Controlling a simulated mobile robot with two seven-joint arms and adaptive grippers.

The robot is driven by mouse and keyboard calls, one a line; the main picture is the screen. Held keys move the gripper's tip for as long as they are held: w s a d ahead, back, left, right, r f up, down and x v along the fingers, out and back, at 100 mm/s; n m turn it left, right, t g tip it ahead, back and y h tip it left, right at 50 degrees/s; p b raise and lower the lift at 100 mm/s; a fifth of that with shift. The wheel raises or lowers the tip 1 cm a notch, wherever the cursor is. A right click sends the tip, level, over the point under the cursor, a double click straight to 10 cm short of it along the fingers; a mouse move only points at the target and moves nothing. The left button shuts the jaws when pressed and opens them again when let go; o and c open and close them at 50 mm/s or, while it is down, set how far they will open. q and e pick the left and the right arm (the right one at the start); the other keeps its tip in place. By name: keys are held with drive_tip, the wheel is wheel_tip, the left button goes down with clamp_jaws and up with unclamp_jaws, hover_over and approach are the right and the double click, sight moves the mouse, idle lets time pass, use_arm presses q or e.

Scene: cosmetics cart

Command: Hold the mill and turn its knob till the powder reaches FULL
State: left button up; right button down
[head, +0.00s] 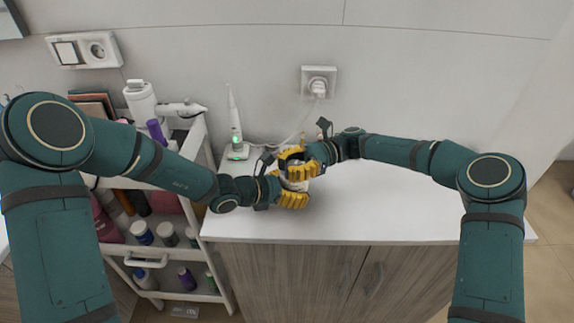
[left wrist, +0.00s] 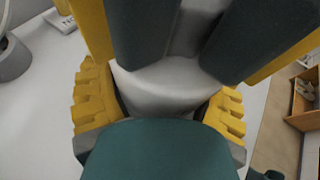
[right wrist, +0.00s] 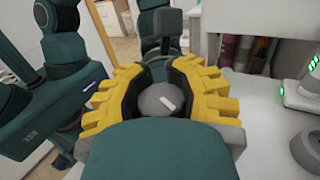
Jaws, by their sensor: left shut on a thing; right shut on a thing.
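The mill (head: 296,185) is pale and upright above the white counter, mostly hidden by my yellow fingers. My left gripper (head: 293,197) is shut around its lower body, and the smooth grey-white body (left wrist: 165,85) fills the space between the fingers in the left wrist view. My right gripper (head: 297,160) is shut on the knob at the top. In the right wrist view the round grey knob (right wrist: 158,100) sits between the fingers, with a short white mark on it. The powder level and any FULL mark cannot be seen.
A toothbrush (head: 235,125) stands on its green-lit charger at the counter's back left. A white cart (head: 205,165) with bottles is at left. A plug sits in the wall socket (head: 319,82). The counter's right side (head: 410,205) is clear.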

drive_tip(key=shift+d+f+n+g+h, duration=0.1)
drive_tip(key=shift+d+n+g+h, duration=0.05)
drive_tip(key=shift+n+g+h, duration=0.5)
drive_tip(key=shift+d+f+n+g+h, duration=0.1)
drive_tip(key=shift+n+g+h, duration=0.3)
drive_tip(key=shift+g, duration=0.35)
drive_tip(key=shift+s+n, duration=0.1)
drive_tip(key=shift+n, duration=0.15)
drive_tip(key=c, duration=0.8)
unclamp_jaws()
drive_tip(key=shift+r, duration=0.1)
drive_tip(key=shift+a, duration=0.1)
drive_tip(key=v, duration=0.7)
